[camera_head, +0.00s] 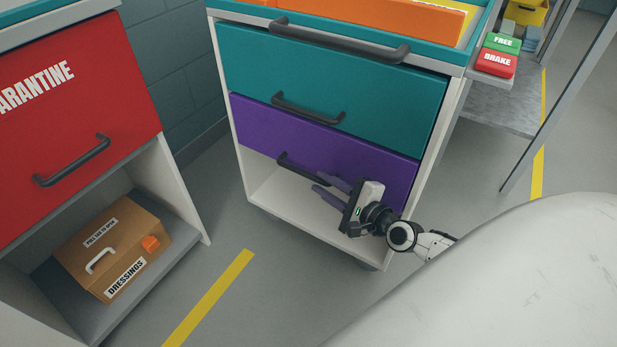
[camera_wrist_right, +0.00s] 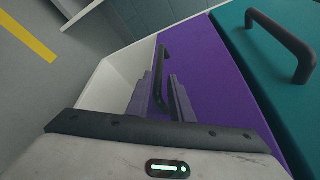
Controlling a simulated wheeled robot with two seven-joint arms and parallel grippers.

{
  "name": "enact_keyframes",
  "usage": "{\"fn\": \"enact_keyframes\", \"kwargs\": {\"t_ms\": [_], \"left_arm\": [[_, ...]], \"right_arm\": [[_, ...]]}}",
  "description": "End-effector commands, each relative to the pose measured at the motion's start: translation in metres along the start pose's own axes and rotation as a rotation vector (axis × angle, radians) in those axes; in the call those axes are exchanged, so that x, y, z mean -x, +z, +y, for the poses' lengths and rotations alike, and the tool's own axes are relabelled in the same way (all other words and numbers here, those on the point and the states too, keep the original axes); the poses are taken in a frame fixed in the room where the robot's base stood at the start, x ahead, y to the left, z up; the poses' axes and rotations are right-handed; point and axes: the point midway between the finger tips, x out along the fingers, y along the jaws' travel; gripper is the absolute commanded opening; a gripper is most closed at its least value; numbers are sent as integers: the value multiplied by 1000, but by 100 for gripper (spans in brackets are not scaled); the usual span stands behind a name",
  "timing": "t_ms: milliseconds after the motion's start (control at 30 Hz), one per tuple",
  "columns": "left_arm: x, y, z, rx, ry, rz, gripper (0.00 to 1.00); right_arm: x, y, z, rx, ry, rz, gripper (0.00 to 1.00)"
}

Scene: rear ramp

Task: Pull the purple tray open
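The purple tray (camera_head: 375,160) is the lowest drawer front of a white cabinet, and it looks flush with the teal drawer above. Its dark bar handle (camera_head: 290,161) is on the front; the handle's right part is close to my right gripper. My right gripper (camera_head: 322,184) is in front of the purple tray, its fingers pointing left towards the handle. In the right wrist view the fingers (camera_wrist_right: 158,88) are apart, with the dark handle (camera_wrist_right: 162,62) showing between them; I cannot tell whether they touch it. My left gripper is not in view.
A red quarantine drawer (camera_head: 70,130) and a brown dressings box (camera_head: 115,245) are at left. Grey floor (camera_head: 285,285) in front is clear.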

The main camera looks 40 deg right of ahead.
Motion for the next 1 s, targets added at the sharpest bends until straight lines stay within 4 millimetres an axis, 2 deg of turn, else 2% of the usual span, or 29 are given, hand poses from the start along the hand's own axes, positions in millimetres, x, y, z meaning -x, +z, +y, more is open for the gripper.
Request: {"fn": "enact_keyframes", "kwargs": {"t_ms": [33, 200, 400, 733, 867, 1000], "left_arm": [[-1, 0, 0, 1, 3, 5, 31], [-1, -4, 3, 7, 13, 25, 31], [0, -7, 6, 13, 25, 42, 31], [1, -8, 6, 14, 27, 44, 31], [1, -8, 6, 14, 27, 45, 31], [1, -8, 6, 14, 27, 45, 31]], "right_arm": [[-11, 1, 0, -1, -2, -2, 20], [-40, 0, 1, 0, 0, -1, 20], [-59, 0, 2, 3, 3, -1, 20], [-62, 1, 2, 4, 4, -1, 20], [-62, 1, 2, 4, 4, -1, 0], [-62, 1, 2, 4, 4, -1, 0]]}}
